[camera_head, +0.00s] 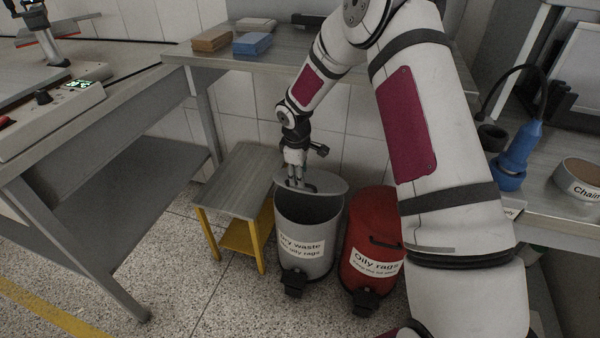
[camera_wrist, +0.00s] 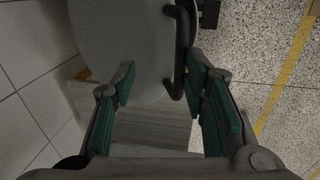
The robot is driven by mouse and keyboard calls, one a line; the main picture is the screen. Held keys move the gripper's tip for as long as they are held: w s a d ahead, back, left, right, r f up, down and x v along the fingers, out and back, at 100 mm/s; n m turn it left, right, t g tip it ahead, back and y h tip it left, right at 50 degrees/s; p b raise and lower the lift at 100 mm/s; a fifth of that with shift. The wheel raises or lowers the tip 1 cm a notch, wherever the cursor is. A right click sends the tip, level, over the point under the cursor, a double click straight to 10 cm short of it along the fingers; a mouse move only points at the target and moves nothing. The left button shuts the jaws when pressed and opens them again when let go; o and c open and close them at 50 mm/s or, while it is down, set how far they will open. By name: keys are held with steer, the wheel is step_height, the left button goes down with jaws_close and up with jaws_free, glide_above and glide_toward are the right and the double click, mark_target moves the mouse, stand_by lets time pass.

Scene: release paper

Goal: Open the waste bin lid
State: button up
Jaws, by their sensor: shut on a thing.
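The grey waste bin (camera_head: 307,262), labelled for dry waste with no oily rags, stands on the floor. Its grey lid (camera_head: 335,182) is raised and tilted above the rim, and the dark inside of the bin shows below it. In the wrist view the lid (camera_wrist: 120,35) fills the upper middle, with a black curved handle (camera_wrist: 181,60) beside the right finger. My gripper (camera_head: 297,182) is at the lid, shut on it with its fingers some way apart; the exact contact is unclear. The green-padded fingers of my gripper (camera_wrist: 163,80) also show in the wrist view.
A red oily-rags bin (camera_head: 372,225) stands close on the right. A small yellow-legged table (camera_head: 240,180) is close on the left. A workbench (camera_head: 185,55) with brown and blue blocks stands behind. Open speckled floor (camera_head: 200,290) lies in front.

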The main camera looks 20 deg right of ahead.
steer(key=shift+w+d+r, duration=0.1)
steer(key=shift+d, duration=0.15)
step_height(320, 180, up, 12)
steer(key=s+a, duration=0.1)
steer(key=s, duration=0.1)
steer(key=shift+a+f, duration=0.2)
steer(key=shift+a, duration=0.2)
